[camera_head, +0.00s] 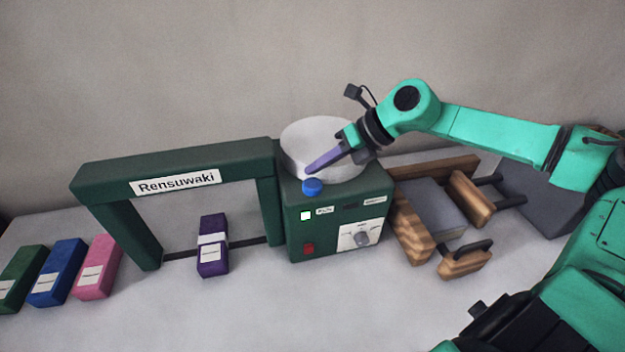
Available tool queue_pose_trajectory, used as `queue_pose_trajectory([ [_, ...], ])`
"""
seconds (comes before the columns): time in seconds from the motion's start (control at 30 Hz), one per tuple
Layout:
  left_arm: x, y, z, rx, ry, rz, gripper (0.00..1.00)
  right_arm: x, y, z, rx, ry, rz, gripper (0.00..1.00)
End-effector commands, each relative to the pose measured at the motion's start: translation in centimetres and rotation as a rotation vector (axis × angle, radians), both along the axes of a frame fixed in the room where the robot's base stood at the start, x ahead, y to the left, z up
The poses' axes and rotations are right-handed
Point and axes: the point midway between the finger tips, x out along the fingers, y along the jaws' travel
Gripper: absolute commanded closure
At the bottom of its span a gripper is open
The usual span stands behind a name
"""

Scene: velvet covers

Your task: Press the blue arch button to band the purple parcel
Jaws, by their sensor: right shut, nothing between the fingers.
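The dark green strapping machine has an arch (185,170) labelled "Rensuwaki" on the left and a control box (300,238) on the right. The blue button (312,187) sits on the box's top front edge. The purple parcel (213,265) lies under the arch, across a dark slot. A pale strip crosses its top and a white label is nearer the front; I cannot tell whether the strip is a band. My right gripper (312,168) is shut and empty, its purple fingers just above and behind the blue button. I see no clear contact. My left gripper is not in view.
A white round reel (318,135) stands behind the fingers. Pink (97,268), blue (58,272) and green (22,278) parcels lie left. A wooden vise (440,215) stands right.

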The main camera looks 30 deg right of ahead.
Motion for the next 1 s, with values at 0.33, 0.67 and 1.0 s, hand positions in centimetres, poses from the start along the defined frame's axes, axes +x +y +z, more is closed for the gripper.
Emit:
queue_pose_trajectory([
  [0.33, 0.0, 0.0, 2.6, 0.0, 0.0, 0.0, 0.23, 0.0, 0.0, 3.9, -0.001, -0.001, 0.0, 1.0],
  [0.67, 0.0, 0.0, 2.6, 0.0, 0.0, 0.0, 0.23, 0.0, 0.0, 4.1, 0.0, 0.0, 0.0, 1.0],
  [1.0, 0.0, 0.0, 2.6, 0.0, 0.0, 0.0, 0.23, 0.0, 0.0, 4.1, 0.0, 0.0, 0.0, 1.0],
])
